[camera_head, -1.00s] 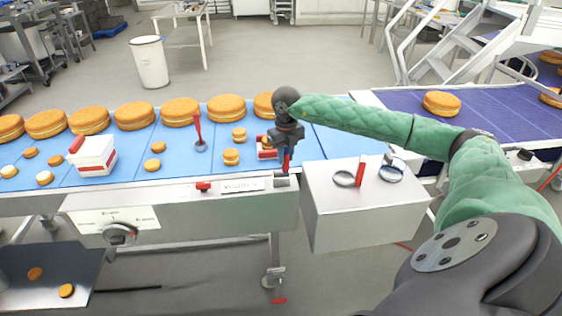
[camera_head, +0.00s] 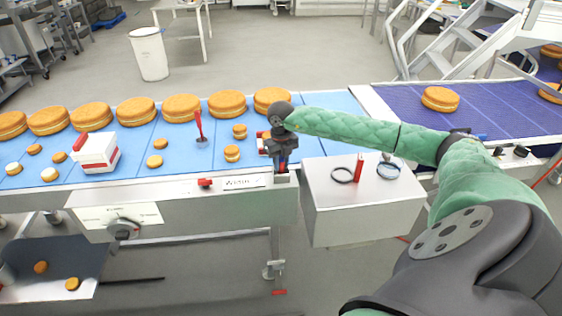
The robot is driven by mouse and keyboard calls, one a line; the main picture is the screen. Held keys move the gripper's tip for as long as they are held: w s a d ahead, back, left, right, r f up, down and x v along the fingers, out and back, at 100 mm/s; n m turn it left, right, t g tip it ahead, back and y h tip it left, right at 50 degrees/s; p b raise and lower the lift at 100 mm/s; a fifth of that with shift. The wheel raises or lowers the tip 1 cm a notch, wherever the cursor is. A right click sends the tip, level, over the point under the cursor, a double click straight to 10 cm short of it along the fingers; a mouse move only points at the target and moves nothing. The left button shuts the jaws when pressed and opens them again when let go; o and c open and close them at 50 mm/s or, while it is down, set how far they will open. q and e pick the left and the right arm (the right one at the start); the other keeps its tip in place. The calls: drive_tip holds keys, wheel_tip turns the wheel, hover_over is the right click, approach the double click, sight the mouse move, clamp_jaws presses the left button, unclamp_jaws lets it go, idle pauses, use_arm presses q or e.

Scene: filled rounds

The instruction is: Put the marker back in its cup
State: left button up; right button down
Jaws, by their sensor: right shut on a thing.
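A small dark holder (camera_head: 281,178), likely the cup, sits on the edge right below the fingers. I cannot tell whether the marker's lower end is inside it. My left gripper is not in view.
The blue belt (camera_head: 175,147) carries several round cakes and smaller pieces, a white box with a red band (camera_head: 95,152) and a red-handled tool (camera_head: 199,125). On the steel box (camera_head: 350,205) are two rings and a red upright piece (camera_head: 359,168). A red-and-white object is partly hidden behind my gripper.

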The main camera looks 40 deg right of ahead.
drive_tip(key=shift+f, duration=0.1)
drive_tip(key=c, duration=1.3)
unclamp_jaws()
drive_tip(key=shift+o, duration=0.2)
